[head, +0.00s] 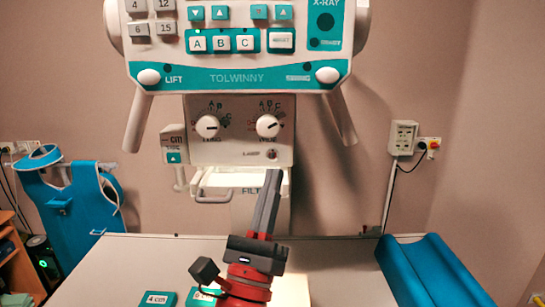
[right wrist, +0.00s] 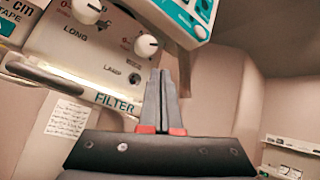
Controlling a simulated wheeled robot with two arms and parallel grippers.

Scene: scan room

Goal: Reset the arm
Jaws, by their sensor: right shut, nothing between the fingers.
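My right gripper (head: 273,177) stands upright over the table in the middle of the head view, in front of the X-ray machine's lower housing. Its dark fingers are shut with nothing between them. In the right wrist view the fingertips (right wrist: 168,78) point up toward the knob panel. My right arm's red and black wrist shows at the bottom of the head view. My left gripper is not in view.
The X-ray head (head: 240,75) with its knob panel (head: 238,150) hangs close above and behind the gripper. The grey table (head: 140,262) bears small teal blocks (head: 158,299) and a blue trough cushion (head: 433,275). A blue apron (head: 80,210) hangs at left.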

